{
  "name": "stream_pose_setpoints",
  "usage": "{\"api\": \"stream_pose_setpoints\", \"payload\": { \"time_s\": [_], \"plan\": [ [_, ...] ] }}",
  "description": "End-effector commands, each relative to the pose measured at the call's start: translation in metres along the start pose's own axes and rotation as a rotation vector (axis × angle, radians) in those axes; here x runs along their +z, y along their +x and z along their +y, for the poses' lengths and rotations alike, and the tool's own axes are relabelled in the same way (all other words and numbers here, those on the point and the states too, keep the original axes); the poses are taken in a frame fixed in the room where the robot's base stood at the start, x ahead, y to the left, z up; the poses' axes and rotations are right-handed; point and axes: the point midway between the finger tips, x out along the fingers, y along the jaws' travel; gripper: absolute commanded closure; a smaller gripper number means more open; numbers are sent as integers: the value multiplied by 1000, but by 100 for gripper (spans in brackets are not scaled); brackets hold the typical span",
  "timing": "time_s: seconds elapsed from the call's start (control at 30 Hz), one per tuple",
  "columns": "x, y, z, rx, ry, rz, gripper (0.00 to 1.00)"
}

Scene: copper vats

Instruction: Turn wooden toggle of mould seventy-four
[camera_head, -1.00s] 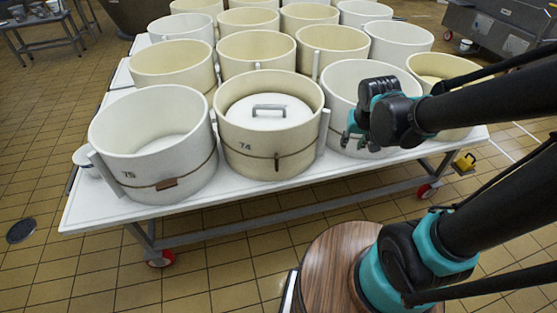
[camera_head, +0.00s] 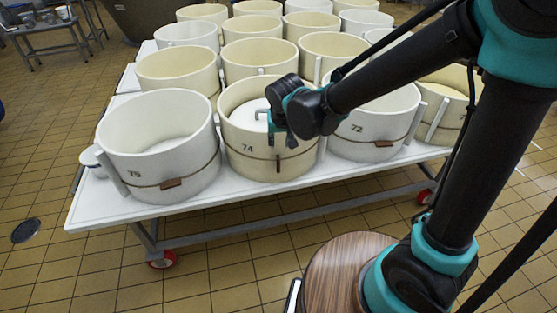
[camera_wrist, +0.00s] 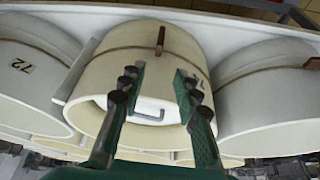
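Mould seventy-four (camera_head: 247,165) is a cream tub in the front row, marked 74, with a cord around it. Its wooden toggle (camera_head: 278,163) hangs upright on the cord at the front; in the wrist view the toggle (camera_wrist: 160,41) is at the top. A white lid with a metal handle (camera_wrist: 147,115) sits inside the mould. My gripper (camera_head: 280,138) is in front of and above the mould's near rim, above the toggle. In the wrist view my gripper (camera_wrist: 158,72) has its two fingers wide apart with nothing between them, and the toggle lies beyond the fingertips.
Mould 75 (camera_head: 150,165) stands on the left and mould 72 (camera_head: 365,148) on the right, both close by with cords of their own. More moulds fill the white table (camera_head: 110,207) behind.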

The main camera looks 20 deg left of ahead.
Motion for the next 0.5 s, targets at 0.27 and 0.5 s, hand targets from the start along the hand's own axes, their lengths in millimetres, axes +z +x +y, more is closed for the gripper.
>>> {"api": "stream_pose_setpoints", "payload": {
  "time_s": [0.27,0.5],
  "plan": [
    [-1,41,0,0,0,0,68],
    [-1,75,0,0,1,0,68]
  ]
}}
